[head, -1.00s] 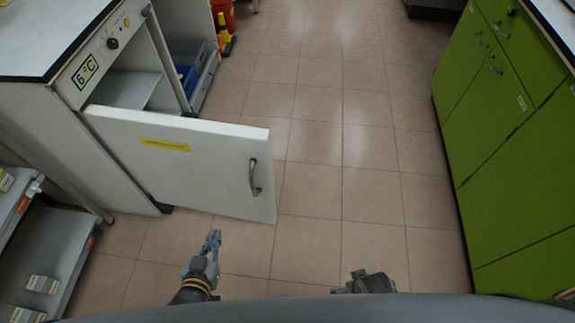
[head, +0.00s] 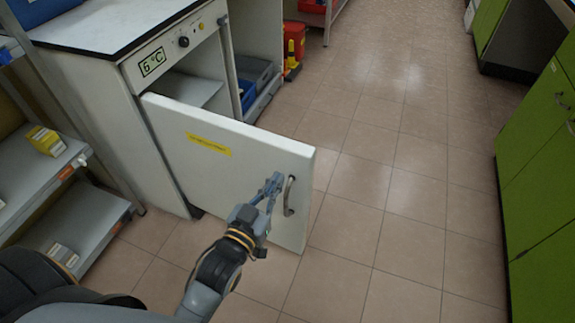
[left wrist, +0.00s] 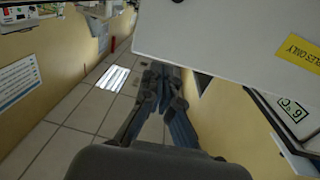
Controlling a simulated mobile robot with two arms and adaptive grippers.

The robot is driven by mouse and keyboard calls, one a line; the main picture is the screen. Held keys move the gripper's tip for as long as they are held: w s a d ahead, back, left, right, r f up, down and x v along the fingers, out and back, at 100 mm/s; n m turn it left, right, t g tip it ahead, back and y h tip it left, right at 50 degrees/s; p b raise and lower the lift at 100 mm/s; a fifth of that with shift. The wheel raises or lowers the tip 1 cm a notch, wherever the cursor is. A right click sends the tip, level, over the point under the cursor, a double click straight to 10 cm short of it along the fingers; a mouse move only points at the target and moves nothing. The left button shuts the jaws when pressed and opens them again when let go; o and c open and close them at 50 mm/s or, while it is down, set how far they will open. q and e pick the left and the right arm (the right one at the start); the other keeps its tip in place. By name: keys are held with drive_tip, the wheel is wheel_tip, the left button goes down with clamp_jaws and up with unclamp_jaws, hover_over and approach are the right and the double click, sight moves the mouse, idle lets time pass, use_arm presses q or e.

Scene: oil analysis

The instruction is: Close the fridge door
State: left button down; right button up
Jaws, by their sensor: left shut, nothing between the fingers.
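The white fridge door (head: 235,150) stands open in the head view, swung out from the fridge body with its 6 °C display (head: 152,62). It has a yellow label and a grey handle (head: 288,196) near its free edge. My left gripper (head: 272,184) is shut and empty, in front of the door's outer face just left of the handle; I cannot tell if it touches the door. In the left wrist view the closed fingers (left wrist: 160,85) show beside the white door (left wrist: 225,35). My right gripper is not in view.
A grey shelf rack (head: 85,215) with small boxes stands left of the fridge. Green cabinets (head: 540,170) line the right side. The tiled floor (head: 390,180) between is clear. Red and yellow items (head: 293,45) stand beyond the fridge.

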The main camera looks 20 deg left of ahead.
sight(292, 156)
use_arm(q)
drive_tip(key=shift+w+d+b, duration=0.2)
drive_tip(key=shift+w, duration=1.35)
drive_tip(key=shift+w+d+b, duration=0.15)
drive_tip(key=shift+w, duration=1.4)
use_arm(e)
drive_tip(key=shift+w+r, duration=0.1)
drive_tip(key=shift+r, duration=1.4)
